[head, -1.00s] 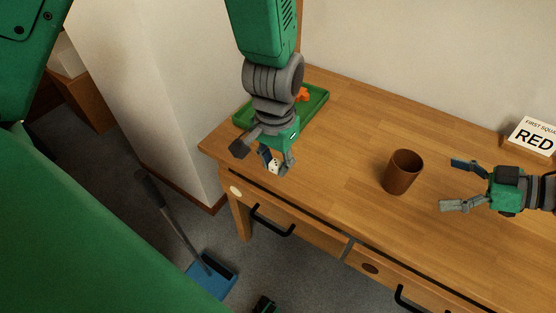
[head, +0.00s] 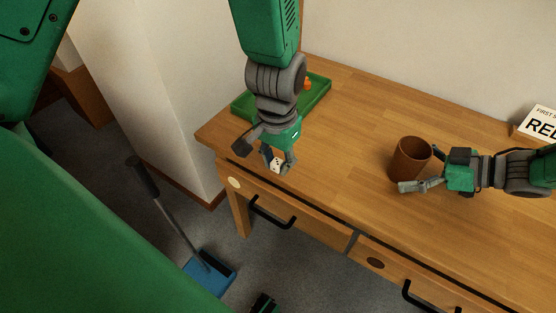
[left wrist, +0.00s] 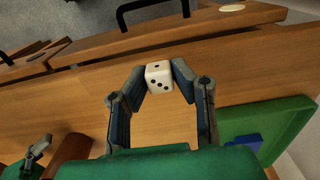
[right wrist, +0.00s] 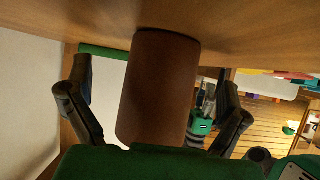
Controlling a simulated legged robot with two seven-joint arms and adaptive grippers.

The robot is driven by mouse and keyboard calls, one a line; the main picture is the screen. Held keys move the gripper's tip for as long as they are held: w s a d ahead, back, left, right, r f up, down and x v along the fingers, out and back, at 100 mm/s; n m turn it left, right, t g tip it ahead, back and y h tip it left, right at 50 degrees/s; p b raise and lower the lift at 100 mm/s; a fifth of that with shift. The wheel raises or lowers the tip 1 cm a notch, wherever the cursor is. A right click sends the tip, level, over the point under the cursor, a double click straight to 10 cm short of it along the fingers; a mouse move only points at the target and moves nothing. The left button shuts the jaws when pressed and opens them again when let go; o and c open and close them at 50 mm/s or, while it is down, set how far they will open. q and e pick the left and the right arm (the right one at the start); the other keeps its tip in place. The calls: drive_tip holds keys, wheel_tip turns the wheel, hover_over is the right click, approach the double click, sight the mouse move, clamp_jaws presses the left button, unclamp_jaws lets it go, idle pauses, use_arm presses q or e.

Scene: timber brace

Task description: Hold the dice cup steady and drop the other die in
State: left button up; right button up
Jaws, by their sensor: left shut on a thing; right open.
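The white die (head: 276,164) with black pips is held between the fingertips of my left gripper (head: 277,166), above the front left of the desk. The left wrist view shows the die (left wrist: 159,76) with a finger on each side. The brown dice cup (head: 407,160) stands upright on the desk. My right gripper (head: 415,172) is open at the cup, coming from the right. In the right wrist view the cup (right wrist: 158,90) stands between its two spread fingers, with gaps visible on both sides. The inside bottom of the cup is hidden.
A green tray (head: 318,98) with an orange thing (head: 308,84) lies at the back left of the desk (head: 350,120). A sign reading "RED" (head: 540,124) stands at the back right. The desktop between my grippers is clear. A blue dustpan (head: 210,275) lies on the floor.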

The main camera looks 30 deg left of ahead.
drive_tip(key=c, duration=1.4)
use_arm(q)
drive_tip(key=shift+m, duration=0.4)
drive_tip(key=w+d, duration=0.2)
drive_tip(key=w+d+r, duration=0.1)
drive_tip(key=w+d, duration=0.1)
drive_tip(key=d, duration=0.1)
drive_tip(key=w+d+r, duration=0.1)
drive_tip(key=w+d, duration=0.1)
drive_tip(key=d, duration=0.1)
drive_tip(key=shift+w+r, duration=0.1)
drive_tip(key=w+d+r, duration=1.1)
drive_tip(key=d+r, duration=0.2)
drive_tip(key=shift+n, duration=0.4)
drive_tip(key=shift+s+d+f, duration=0.1)
drive_tip(key=shift+f, duration=1.3)
drive_tip(key=shift+s+d+f, duration=0.1)
drive_tip(key=shift+f, duration=1.25)
drive_tip(key=o, duration=0.9)
drive_tip(key=shift+c, duration=0.2)
